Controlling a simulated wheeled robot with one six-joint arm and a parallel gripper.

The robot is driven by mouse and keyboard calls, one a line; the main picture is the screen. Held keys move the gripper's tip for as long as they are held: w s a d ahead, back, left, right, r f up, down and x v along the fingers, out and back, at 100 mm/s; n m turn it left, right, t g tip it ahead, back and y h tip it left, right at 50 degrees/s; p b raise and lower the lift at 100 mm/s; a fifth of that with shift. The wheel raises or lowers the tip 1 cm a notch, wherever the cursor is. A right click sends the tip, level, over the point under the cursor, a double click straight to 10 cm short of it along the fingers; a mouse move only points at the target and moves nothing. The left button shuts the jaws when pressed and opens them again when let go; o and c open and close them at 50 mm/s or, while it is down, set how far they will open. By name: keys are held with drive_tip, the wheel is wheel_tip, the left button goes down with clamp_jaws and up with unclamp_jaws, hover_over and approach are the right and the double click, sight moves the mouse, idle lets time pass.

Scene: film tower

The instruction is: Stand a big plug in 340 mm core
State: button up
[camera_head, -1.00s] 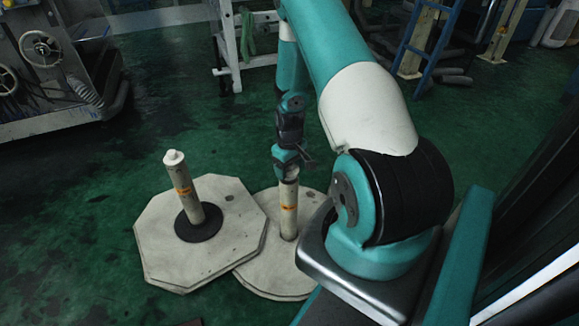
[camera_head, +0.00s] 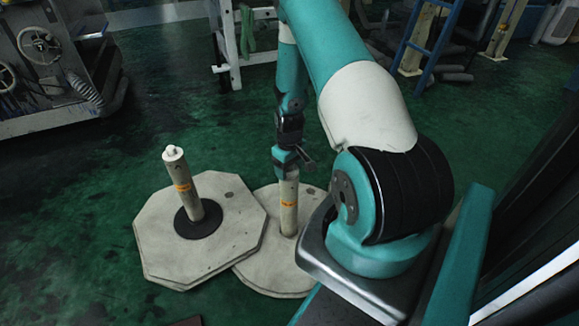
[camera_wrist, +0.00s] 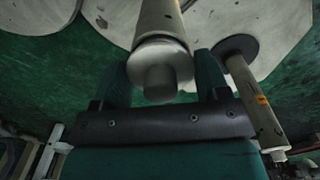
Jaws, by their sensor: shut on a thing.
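My gripper (camera_head: 289,172) is at the top of the right-hand pale core (camera_head: 289,212), which stands upright with an orange label. In the wrist view, my gripper's fingers (camera_wrist: 161,78) are shut on a grey plug (camera_wrist: 160,60) with a narrower round stub. The plug is in line with the core (camera_wrist: 155,14) behind it. I cannot tell how deep it sits in the core. A second pale core (camera_head: 184,192) with an orange label stands to the left, with a small tip on top. It also shows at the right of the wrist view (camera_wrist: 256,105).
The left core rises through a black ring (camera_head: 198,222) on an octagonal pale plate (camera_head: 165,255). The right core stands on another pale plate (camera_head: 270,278), which the octagonal one touches or overlaps. A grey machine with handwheels (camera_head: 55,75) is at the upper left. Green floor is clear between.

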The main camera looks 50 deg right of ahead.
drive_tip(key=shift+f, duration=0.45)
drive_tip(key=o, duration=1)
drive_tip(key=shift+r, duration=0.1)
wheel_tip(320, 180, up, 17)
drive_tip(key=p, duration=0.6)
drive_tip(key=shift+r, duration=0.15)
